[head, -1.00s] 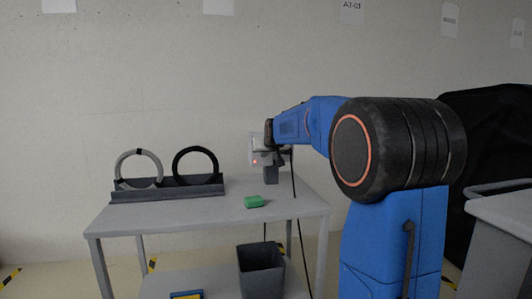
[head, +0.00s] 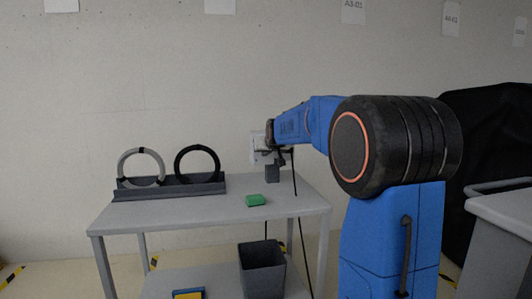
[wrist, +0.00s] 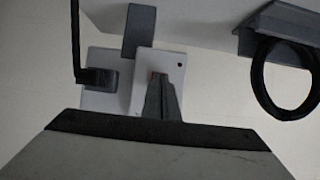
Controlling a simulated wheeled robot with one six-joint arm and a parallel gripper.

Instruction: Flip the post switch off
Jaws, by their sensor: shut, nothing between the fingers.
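The switch box (head: 257,156) is a white plate at the post at the back of the table, partly hidden by my arm in the head view. The short grey post (head: 272,174) stands under it. In the wrist view the white switch plate (wrist: 145,62) fills the middle, with a small dark dot near one corner and a bit of red beside my fingertips. My gripper (wrist: 159,82) is shut and empty, its tips over the plate's middle and hiding most of the switch lever. Whether the tips touch it, I cannot tell. No light shows lit.
A black plug (wrist: 98,78) with a cable sits beside the switch plate. A dark bin (head: 262,270) stands on the lower shelf.

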